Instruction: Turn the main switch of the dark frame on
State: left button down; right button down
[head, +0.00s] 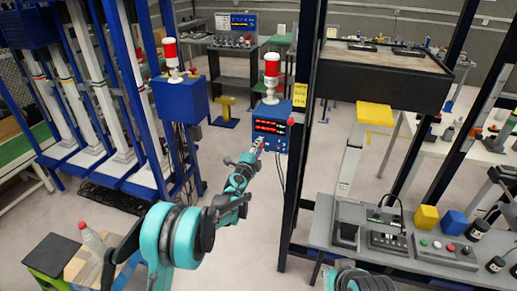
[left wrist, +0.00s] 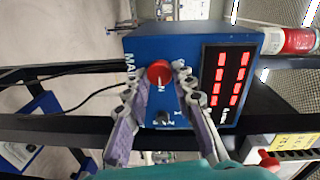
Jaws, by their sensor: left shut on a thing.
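The blue control box (head: 268,112) with red lit digits hangs on the near post of the dark frame (head: 297,190). In the left wrist view the box (left wrist: 190,45) appears turned sideways, with the red round main switch (left wrist: 159,71) beside the lettering "MAIN". My left gripper (head: 257,146) is at the front of the box. In the left wrist view its fingertips (left wrist: 158,76) are on either side of the red switch, shut on it. The switch's exact setting is hard to read. A small black knob (left wrist: 162,119) lies between the fingers, nearer the wrist. My right gripper is out of view.
A red-and-white signal lamp (head: 272,72) stands on the box. A yellow label (head: 300,94) is on the frame post close to its right. A cable hangs below the box. A grey bench (head: 330,235) with devices stands at right.

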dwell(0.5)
pick_arm(q)
jog(key=c, duration=1.3)
grip_release()
jog(key=shift+o, duration=0.2)
jog(key=v, duration=1.2)
jog(key=shift+r, duration=0.1)
